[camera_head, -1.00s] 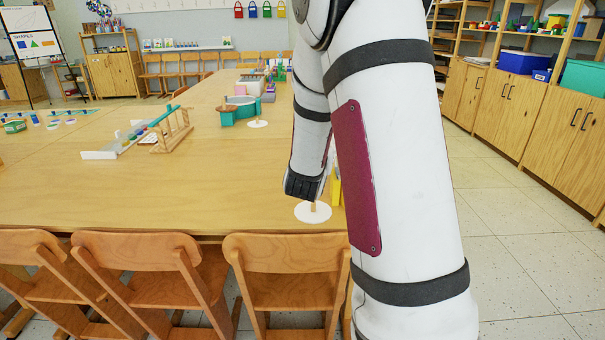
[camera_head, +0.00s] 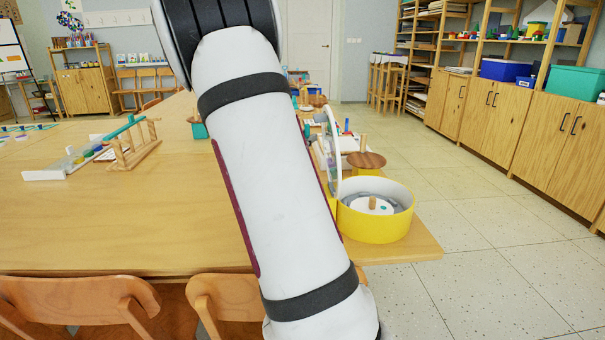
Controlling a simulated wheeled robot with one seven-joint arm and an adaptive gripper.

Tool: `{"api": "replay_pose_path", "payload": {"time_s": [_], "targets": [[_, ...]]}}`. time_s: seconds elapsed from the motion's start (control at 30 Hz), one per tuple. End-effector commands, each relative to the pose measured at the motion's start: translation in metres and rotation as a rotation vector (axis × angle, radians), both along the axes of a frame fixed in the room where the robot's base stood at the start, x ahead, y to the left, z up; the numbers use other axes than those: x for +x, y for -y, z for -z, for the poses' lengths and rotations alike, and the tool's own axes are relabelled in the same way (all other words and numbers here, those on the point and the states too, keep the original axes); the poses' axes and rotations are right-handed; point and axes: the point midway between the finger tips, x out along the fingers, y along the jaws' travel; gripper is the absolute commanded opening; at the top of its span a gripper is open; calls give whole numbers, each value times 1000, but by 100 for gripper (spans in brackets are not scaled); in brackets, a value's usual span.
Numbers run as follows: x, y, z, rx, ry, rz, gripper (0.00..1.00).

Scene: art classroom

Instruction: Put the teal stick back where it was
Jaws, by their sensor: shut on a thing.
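A teal stick (camera_head: 125,128) rests slanted along the top of a small wooden rack (camera_head: 138,157) on the left part of the large wooden table (camera_head: 100,225). I cannot tell whether it is the stick that the task means. No other teal stick shows clearly. My gripper is not in view; my white arm fills the middle of the picture and hides the table behind it. What my gripper holds does not show.
A yellow round container (camera_head: 375,228) with a pegged white disc (camera_head: 372,205) inside stands at the table's right corner. A brown round-topped piece (camera_head: 366,160) is behind it. Chairs (camera_head: 85,305) line the near edge. The floor at right is clear.

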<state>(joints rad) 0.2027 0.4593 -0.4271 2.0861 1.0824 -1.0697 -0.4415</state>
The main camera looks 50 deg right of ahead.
Motion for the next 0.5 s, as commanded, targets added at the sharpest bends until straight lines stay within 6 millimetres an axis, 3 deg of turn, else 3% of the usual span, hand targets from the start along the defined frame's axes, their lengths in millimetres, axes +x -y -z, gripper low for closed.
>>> {"api": "replay_pose_path", "payload": {"time_s": [0.03,0.27,0.5], "targets": [[0,0,12,1,-3,0,0],[0,0,33,1,-1,-2,0],[1,0,68,1,-1,-2,0]]}}
